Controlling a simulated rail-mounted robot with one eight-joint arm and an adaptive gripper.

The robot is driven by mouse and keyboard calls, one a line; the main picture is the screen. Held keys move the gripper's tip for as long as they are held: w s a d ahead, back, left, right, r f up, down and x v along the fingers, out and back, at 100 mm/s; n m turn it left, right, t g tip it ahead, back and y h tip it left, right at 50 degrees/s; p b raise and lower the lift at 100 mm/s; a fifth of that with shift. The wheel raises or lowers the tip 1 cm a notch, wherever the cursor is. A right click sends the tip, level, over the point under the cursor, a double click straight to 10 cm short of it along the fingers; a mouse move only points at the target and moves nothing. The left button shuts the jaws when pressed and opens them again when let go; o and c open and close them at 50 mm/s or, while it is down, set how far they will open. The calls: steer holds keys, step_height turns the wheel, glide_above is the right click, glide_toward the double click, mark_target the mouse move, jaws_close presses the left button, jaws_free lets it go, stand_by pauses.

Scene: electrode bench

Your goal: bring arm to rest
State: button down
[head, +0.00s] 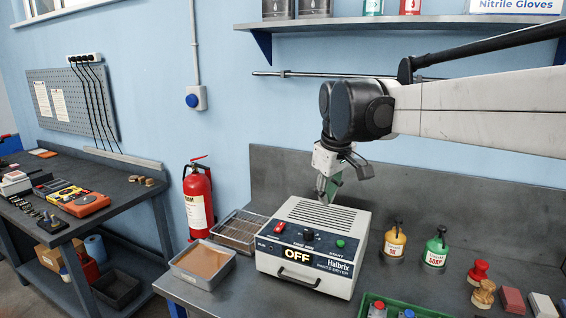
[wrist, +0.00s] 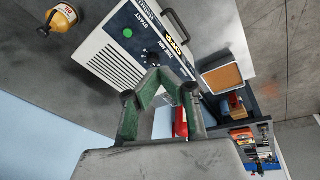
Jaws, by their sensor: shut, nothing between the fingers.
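My gripper (head: 327,194) hangs above the back left part of the white Halbrix dryer (head: 318,237), in front of the back panel. It is shut and holds nothing. In the wrist view my green-padded gripper (wrist: 160,82) shows in front of the dryer (wrist: 133,57). My white arm reaches in from the right of the head view. The dryer's front display reads OFF. The exact gap between my fingertips and the dryer's top is hard to tell.
Two trays, one tan (head: 203,263) and one wire-grid (head: 238,230), lie left of the dryer. A yellow bottle (head: 395,243) and a green bottle (head: 436,251) stand right. A red extinguisher (head: 198,200) stands by the wall. A shelf (head: 400,24) runs above.

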steer(key=s+d+f+m+t+b, duration=0.1)
steer(key=s+d+f+m, duration=0.3)
steer(key=s, duration=0.5)
steer(key=s+d+f+m+t+b, duration=0.1)
steer(key=s+d+f+t+b, duration=0.15)
steer(key=s+f, duration=0.55)
steer(key=s+d+f+m+b, duration=0.1)
steer(key=s+d+f+m, duration=0.25)
steer(key=s, duration=0.55)
steer(key=w+a+r+n+g+p, duration=0.1)
steer(key=w+a+r+n+p, duration=0.2)
steer(key=w+r, duration=0.55)
steer(key=w+a+r+n+g, duration=0.1)
steer(key=w+a+r+n, duration=0.4)
steer(key=w, duration=0.7)
steer(key=n+g+h+p, duration=0.1)
steer(key=n+g+p, duration=0.2)
steer(key=n, duration=0.3)
glide_above(282, 224)
steer(key=s+a, duration=0.1)
steer(key=s, duration=0.1)
step_height(282, 224, down, 2)
steer(key=f, duration=0.4)
steer(key=w+f+p, duration=0.1)
steer(key=f, duration=0.4)
steer(key=f+p, duration=0.1)
steer(key=f, duration=0.4)
steer(key=shift+w+d, duration=0.3)
steer(key=shift+w, duration=0.1)
